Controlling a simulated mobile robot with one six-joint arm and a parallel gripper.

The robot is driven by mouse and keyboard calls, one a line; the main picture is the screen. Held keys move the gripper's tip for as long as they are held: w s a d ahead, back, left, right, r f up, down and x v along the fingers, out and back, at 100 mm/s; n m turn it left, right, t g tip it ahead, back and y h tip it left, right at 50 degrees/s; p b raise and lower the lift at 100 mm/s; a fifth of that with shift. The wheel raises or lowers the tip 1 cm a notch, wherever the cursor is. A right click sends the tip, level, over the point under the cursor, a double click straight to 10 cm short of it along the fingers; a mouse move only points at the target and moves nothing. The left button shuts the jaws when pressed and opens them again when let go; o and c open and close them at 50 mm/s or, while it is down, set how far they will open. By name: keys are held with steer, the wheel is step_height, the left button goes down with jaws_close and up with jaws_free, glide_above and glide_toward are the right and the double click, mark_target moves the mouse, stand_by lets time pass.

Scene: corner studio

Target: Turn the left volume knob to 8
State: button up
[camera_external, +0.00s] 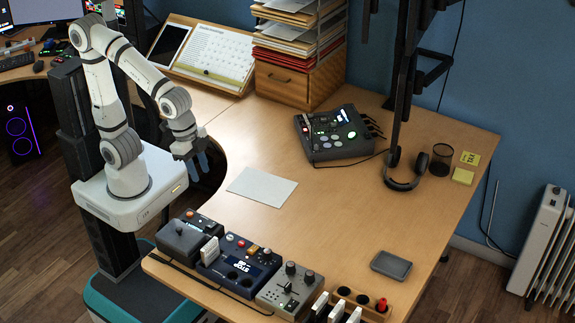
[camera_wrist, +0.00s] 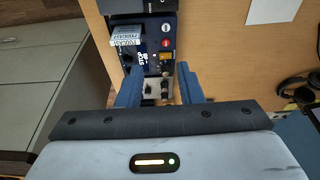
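A grey control box (camera_external: 290,290) stands near the front edge of the desk. It has two round knobs on top, a left one (camera_external: 291,268) and a right one (camera_external: 309,277); I cannot read any numbers or be sure which is the volume knob. My gripper (camera_external: 197,165) has blue fingers and hangs in the air at the desk's left side, well apart from the box. In the wrist view my gripper (camera_wrist: 160,88) is open and empty, with a finger at each side. The grey box shows small and partly hidden between the fingers.
A blue box (camera_external: 240,262) with buttons and a dark grey box (camera_external: 188,240) stand left of the grey box. A wooden holder (camera_external: 372,307) is to its right. A paper sheet (camera_external: 262,187), mixer (camera_external: 338,133) and headphones (camera_external: 405,172) lie farther back. The desk between is clear.

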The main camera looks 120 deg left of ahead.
steer(key=shift+o, duration=1.4)
steer(key=w+f, duration=0.4)
steer(key=w, duration=1.2)
steer(key=shift+w+a+n+t+b, duration=0.2)
steer(key=shift+n+t+b, duration=0.1)
steer(key=shift+n+b, duration=0.1)
glide_toward(309, 273)
steer(key=f, duration=0.1)
steer(key=shift+n+t, duration=0.5)
steer(key=x, duration=0.8)
steer(key=shift+s+f, duration=0.1)
steer(key=shift+f, duration=0.05)
steer(key=shift+c, duration=0.6)
steer(key=c, duration=0.9)
